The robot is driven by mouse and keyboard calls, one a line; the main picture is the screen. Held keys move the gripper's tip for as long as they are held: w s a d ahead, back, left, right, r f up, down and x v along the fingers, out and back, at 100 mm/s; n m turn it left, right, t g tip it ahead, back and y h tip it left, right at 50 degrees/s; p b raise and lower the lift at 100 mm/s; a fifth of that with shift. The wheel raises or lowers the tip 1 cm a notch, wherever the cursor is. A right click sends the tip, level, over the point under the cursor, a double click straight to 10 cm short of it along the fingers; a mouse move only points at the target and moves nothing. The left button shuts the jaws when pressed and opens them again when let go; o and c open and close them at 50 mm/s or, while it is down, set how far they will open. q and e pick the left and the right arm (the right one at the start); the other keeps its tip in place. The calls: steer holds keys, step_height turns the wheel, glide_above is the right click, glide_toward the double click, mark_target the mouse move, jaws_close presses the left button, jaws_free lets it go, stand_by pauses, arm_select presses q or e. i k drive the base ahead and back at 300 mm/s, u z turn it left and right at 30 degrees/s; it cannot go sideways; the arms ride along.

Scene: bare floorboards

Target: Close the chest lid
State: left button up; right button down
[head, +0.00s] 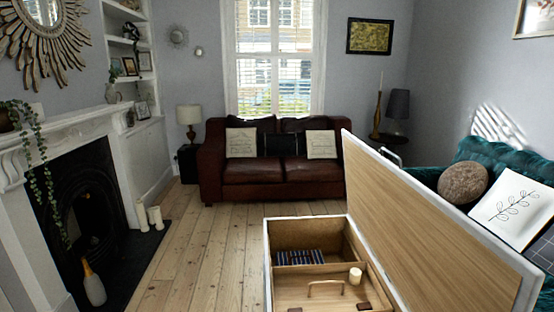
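The chest (268,259) stands at the lower middle right of the head view, with a white rim and a wooden interior. Its lid (430,240) is open and stands steeply up along the chest's right side, its wood-grain inner face towards me. A metal handle (391,155) shows at the lid's far outer edge. Inside the chest are a dark striped item (300,257) in the far compartment, and a nearer wooden panel with a handle (325,286) and a small cream cylinder (355,275). The chest's near end is cut off by the frame. Neither of my grippers is in view.
Floorboards (205,250) are clear to the left of the chest. A fireplace (90,215) stands at the left, with a pale bottle (93,285) on its hearth. A brown leather sofa (270,172) is at the back. A teal sofa (480,150) stands behind the lid at right.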

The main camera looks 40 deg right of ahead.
mark_target(436, 257)
steer(key=z, duration=2.05)
